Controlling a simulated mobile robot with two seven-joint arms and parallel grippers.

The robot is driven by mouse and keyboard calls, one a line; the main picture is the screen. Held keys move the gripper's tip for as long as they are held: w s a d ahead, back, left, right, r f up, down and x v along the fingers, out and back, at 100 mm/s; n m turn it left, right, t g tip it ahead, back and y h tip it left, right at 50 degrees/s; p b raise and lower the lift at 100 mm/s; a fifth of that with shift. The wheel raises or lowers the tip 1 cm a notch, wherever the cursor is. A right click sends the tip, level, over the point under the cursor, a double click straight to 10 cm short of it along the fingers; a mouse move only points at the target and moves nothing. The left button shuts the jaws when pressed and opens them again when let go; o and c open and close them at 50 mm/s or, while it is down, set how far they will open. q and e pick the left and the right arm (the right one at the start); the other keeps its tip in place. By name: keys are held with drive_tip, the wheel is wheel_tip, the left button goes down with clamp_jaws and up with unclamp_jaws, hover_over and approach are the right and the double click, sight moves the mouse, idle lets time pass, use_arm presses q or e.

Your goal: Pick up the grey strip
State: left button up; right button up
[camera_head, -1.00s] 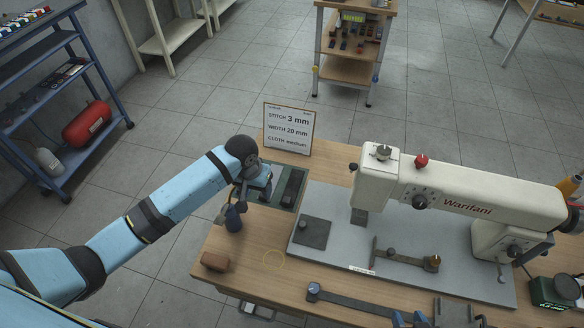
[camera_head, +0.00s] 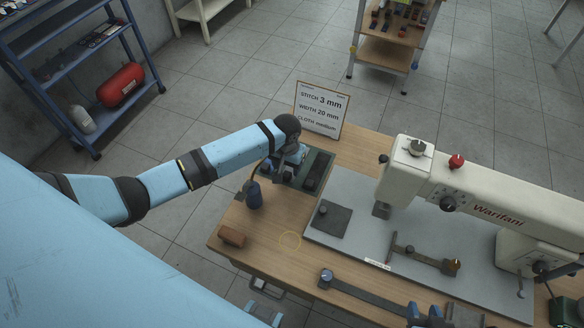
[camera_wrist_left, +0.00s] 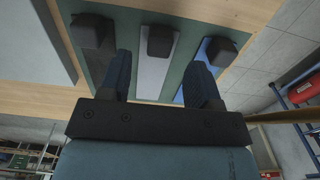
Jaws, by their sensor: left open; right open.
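In the left wrist view, three strips lie side by side on a green mat (camera_wrist_left: 178,53), each with a dark block near one end. The grey strip (camera_wrist_left: 152,78) is in the middle, with a dark strip (camera_wrist_left: 95,66) to its left and a blue strip (camera_wrist_left: 183,88) to its right. My left gripper (camera_wrist_left: 162,82) is open, its fingers apart on either side of the grey strip. In the head view my left gripper (camera_head: 283,168) is over the mat and mostly hides the grey strip.
A sign (camera_head: 321,109) stands behind the mat. A sewing machine (camera_head: 470,205) fills the right side. A dark blue bottle-like object (camera_head: 254,194) and a brown block (camera_head: 232,236) are near the table's left edge. Bare wood lies around the yellow ring (camera_head: 290,240).

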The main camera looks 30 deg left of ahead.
sight(288, 172)
use_arm(q)
wheel_tip(288, 172, down, 4)
drive_tip(key=shift+w+f, duration=0.1)
drive_tip(key=shift+w, duration=0.05)
drive_tip(key=c, duration=0.6)
